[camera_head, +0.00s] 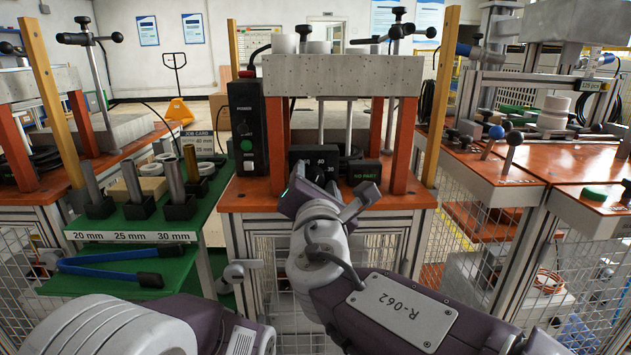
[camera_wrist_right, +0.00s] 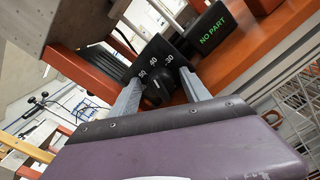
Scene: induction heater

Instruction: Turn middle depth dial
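The middle depth dial is a black knob (camera_wrist_right: 157,93) on a dark plate (camera_wrist_right: 160,62) marked 50, 40 and 30, in the right wrist view. In the head view the dark dial block (camera_head: 318,160) stands on the orange tabletop under the press, its lower part hidden by my right gripper (camera_head: 300,188). In the right wrist view my right gripper's two grey fingers (camera_wrist_right: 160,95) are apart, one on each side of the knob. I cannot tell whether they touch it. My left arm shows at the lower left of the head view; its fingers are not visible.
A black NO PART display (camera_head: 365,172) stands right of the dial, also in the wrist view (camera_wrist_right: 212,30). Orange posts (camera_head: 403,145) and a concrete block (camera_head: 342,76) frame the space. A control box (camera_head: 246,125) and green tool shelf (camera_head: 130,225) are left.

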